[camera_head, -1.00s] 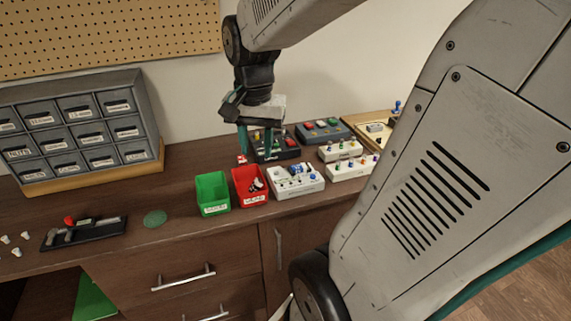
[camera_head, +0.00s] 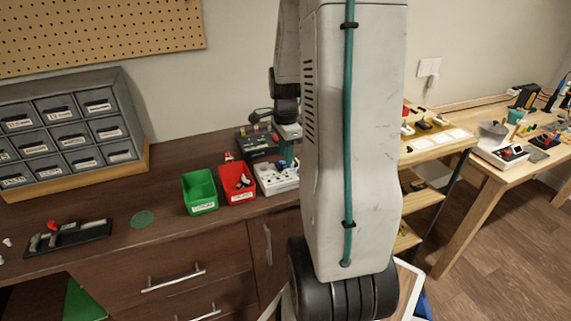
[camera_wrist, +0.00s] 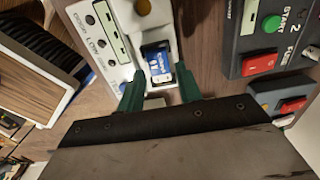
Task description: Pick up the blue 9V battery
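The blue 9V battery (camera_wrist: 158,64), with white lettering, sits in a pale recess of a white device in the wrist view. My gripper (camera_wrist: 160,92) has its two green fingers apart, one on each side of the near end of the battery. The fingers appear open, and I cannot tell whether they touch it. In the head view my gripper (camera_head: 286,158) is partly hidden behind my own arm, over the white control box (camera_head: 272,180). The battery cannot be made out there.
A red bin (camera_head: 238,197) and a green bin (camera_head: 203,205) stand left of the white box. A dark box with a red switch (camera_wrist: 262,65) lies close right of the battery in the wrist view. A dark brush-like thing (camera_wrist: 40,45) is at left.

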